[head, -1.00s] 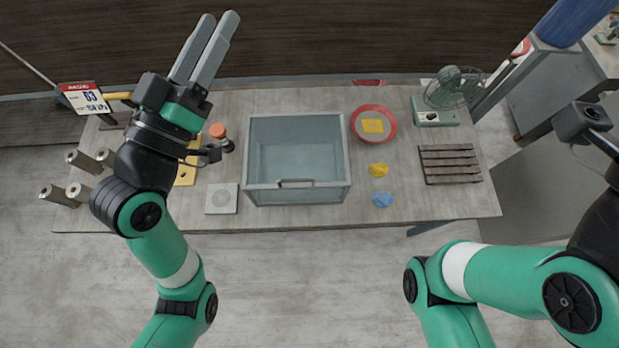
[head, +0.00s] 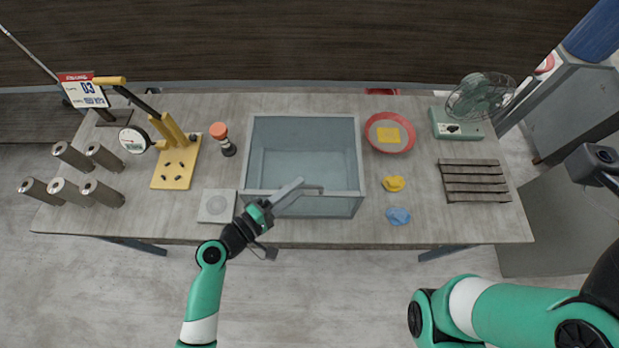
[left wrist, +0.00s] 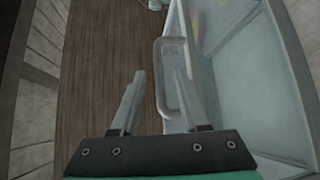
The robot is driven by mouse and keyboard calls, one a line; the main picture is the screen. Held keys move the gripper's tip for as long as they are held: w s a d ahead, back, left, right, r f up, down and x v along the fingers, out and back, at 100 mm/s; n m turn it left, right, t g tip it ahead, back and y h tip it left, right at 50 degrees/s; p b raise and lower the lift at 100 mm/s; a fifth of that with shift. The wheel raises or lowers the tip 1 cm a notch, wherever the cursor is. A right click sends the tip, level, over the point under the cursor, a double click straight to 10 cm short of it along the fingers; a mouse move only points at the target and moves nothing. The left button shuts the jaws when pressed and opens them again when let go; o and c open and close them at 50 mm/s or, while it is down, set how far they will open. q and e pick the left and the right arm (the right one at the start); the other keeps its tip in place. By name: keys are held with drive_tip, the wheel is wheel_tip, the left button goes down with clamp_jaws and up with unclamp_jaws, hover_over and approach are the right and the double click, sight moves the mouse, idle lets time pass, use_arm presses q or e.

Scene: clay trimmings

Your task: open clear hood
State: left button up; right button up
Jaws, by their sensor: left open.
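The clear hood (head: 345,150) is a boxy see-through cover in the middle of the bench, with a grey handle (head: 314,188) on its near side. It looks closed. My left gripper (head: 293,188) is at the near side of the hood, its fingertips by the handle. In the left wrist view, the open fingers (left wrist: 160,74) reach toward the looped handle (left wrist: 160,52), one finger to its left and the other overlapping the loop. I cannot tell whether they touch it. The hood wall (left wrist: 240,90) fills the right of that view. My right gripper is out of view.
Left of the hood are a white square plate (head: 217,206), an orange-topped bottle (head: 221,137), a yellow press (head: 176,165) and several metal cylinders (head: 70,156). Right are a red dish (head: 372,146), yellow clay (head: 394,184), blue clay (head: 397,216), a slatted rack (head: 475,181) and a fan (head: 460,124).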

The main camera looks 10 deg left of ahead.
sight(310, 180)
use_arm(q)
drive_tip(key=x, duration=0.5)
drive_tip(key=shift+w+d+b, duration=0.1)
drive_tip(key=shift+b, duration=0.2)
clamp_jaws()
idle(1.0)
